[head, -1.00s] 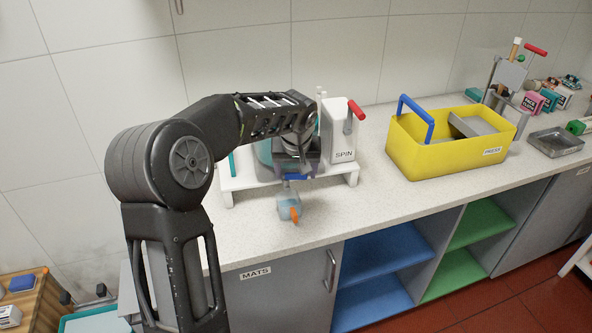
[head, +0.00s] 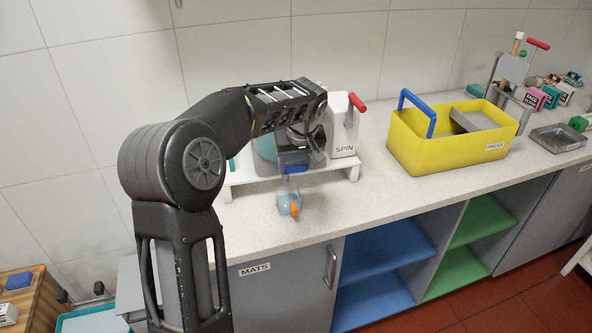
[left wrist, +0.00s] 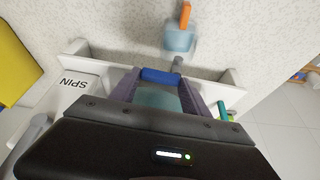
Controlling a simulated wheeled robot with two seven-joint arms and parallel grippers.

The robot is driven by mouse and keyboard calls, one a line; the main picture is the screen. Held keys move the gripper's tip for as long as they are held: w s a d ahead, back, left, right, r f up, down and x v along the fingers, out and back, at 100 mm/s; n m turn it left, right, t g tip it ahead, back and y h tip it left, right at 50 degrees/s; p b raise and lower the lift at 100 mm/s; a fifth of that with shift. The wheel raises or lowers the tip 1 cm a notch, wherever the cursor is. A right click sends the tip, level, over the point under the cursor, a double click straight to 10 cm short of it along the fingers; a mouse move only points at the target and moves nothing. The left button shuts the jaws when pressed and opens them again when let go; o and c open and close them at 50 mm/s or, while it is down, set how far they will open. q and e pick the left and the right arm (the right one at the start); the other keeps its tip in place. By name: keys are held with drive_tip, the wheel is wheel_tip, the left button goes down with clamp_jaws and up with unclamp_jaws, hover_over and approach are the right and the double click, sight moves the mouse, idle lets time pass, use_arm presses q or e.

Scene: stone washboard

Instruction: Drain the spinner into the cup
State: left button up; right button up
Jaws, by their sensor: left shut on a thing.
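The spinner stands on a white stand (head: 235,190) on the counter. It has a white housing marked SPIN (head: 343,125) with a red-handled lever, and a pale teal tub (head: 264,145) partly hidden by my arm. My left gripper (head: 296,167) is at the front of the spinner. In the left wrist view its fingers are shut on a blue tap handle (left wrist: 160,76). A short grey spout (left wrist: 178,62) sticks out beside the handle. The pale blue cup (head: 287,203) with an orange handle sits on the counter below the spout. My right gripper is out of view.
A yellow crate (head: 402,150) marked PRESS, with a blue handle, stands to the right. A grey metal tray (head: 558,140) and several small boxes lie further right. The counter in front of the crate is clear. A tiled wall is behind.

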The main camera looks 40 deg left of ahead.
use_arm(q)
drive_tip(key=shift+n, duration=0.3)
drive_tip(key=shift+w, duration=0.1)
drive_tip(key=o, duration=1.4)
drive_tip(key=shift+r, duration=0.1)
drive_tip(key=b+v, duration=0.1)
drive_tip(key=v, duration=0.6)
drive_tip(key=shift+d+r, duration=0.15)
drive_tip(key=shift+r, duration=0.1)
